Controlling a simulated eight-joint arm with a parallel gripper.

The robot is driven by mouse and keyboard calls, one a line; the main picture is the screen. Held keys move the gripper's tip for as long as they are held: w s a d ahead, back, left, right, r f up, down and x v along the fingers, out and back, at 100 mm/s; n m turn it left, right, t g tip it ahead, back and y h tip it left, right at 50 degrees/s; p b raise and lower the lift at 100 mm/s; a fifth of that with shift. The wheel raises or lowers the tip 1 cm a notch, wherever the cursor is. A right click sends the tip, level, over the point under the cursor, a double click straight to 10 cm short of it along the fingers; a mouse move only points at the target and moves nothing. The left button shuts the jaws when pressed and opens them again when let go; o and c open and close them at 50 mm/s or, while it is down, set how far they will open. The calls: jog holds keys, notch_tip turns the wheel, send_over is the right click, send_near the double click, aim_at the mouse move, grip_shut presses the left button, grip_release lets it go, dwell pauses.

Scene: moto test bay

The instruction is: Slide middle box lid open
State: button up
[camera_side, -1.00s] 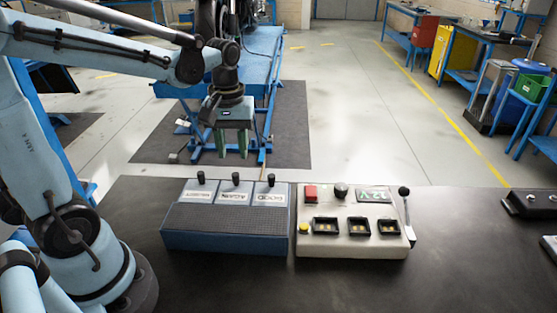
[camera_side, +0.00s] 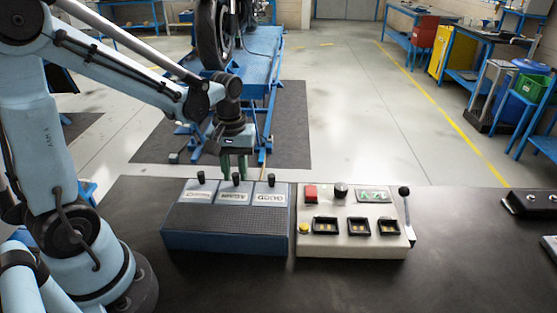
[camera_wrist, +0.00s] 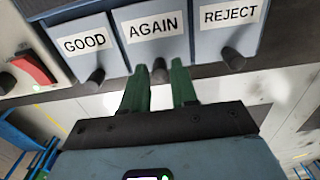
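The blue box (camera_side: 225,228) stands on the dark table with three lids in a row, each with a black knob. The middle lid (camera_side: 234,198) is shut, and in the wrist view it reads AGAIN (camera_wrist: 153,28). Its knob (camera_side: 236,178) also shows in the wrist view (camera_wrist: 160,72), between the green fingertips in the picture. My gripper (camera_side: 236,170) is open, pointing down just above and behind that knob. In the wrist view its two green fingers (camera_wrist: 160,66) are apart with nothing gripped. I cannot tell whether the knob is at fingertip depth.
The REJECT lid (camera_wrist: 231,20) and GOOD lid (camera_wrist: 85,46), with their knobs, flank the middle one closely. A white control panel (camera_side: 350,245) with a red button, dial and lever stands directly right of the box. The table in front is clear.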

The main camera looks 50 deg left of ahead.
aim_at(229, 190)
jog(key=c, duration=0.4)
jog(key=shift+s+d, duration=2.4)
jog(key=shift+d, duration=0.05)
jog(key=shift+c, duration=0.2)
jog(key=o, duration=0.7)
notch_tip(229, 190, up, 7)
